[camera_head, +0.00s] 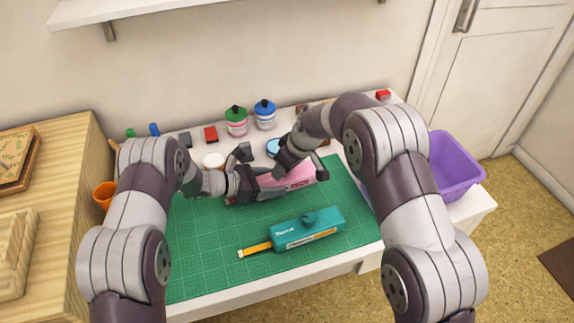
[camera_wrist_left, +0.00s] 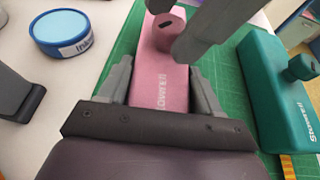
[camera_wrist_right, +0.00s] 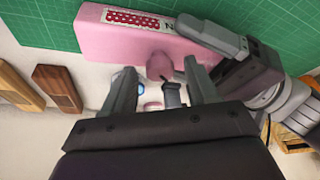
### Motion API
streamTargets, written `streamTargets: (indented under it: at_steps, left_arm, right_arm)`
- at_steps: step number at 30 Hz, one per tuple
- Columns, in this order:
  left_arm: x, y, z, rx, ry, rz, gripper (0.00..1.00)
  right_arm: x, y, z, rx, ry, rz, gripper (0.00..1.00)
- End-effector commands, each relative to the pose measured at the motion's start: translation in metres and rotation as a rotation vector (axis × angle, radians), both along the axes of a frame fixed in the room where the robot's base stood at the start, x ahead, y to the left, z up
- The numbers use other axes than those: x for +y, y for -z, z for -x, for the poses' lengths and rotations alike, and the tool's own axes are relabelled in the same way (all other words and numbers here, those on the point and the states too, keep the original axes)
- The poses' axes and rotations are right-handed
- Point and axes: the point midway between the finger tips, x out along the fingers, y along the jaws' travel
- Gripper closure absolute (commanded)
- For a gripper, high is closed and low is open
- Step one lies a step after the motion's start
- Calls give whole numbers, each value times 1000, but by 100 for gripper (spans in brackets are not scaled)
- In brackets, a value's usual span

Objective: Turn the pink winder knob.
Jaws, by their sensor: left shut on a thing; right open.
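The pink winder (camera_head: 298,176) is a long box near the back of the green mat, partly hidden by my arms. It also shows in the left wrist view (camera_wrist_left: 160,82). My left gripper (camera_wrist_left: 158,88) is shut on its body, one finger on each long side. The pink knob (camera_wrist_right: 160,66) sticks out of the winder and also shows in the left wrist view (camera_wrist_left: 171,26). My right gripper (camera_wrist_right: 161,84) is open, with the knob between or just beyond its fingertips. I cannot tell whether a finger touches it.
A teal winder (camera_head: 310,229) with a yellow tape end lies nearer on the cutting mat (camera_head: 205,270). A purple bin (camera_head: 455,168) is at right.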

Motion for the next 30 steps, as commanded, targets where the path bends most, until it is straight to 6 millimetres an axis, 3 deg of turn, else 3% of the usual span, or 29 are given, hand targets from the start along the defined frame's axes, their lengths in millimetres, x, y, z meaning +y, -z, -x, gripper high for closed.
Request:
streamTargets:
  at_steps: [7, 8, 12, 13, 23, 30]
  left_arm:
    - [0, 0, 0, 0, 0, 0, 70]
    - [0, 0, 0, 0, 0, 0, 70]
    - [0, 0, 0, 0, 0, 0, 70]
    - [0, 0, 0, 0, 0, 0, 70]
    - [0, 0, 0, 0, 0, 0, 70]
    - [0, 0, 0, 0, -1, -1, 70]
  right_arm:
    - [0, 2, 0, 0, -1, 0, 42]
    - [0, 2, 0, 0, -1, 1, 48]
    - [0, 2, 0, 0, -1, 1, 94]
    - [0, 2, 0, 0, -1, 1, 98]
    - [0, 2, 0, 1, 37, 3, 98]
    - [1, 2, 1, 2, 179, 4, 98]
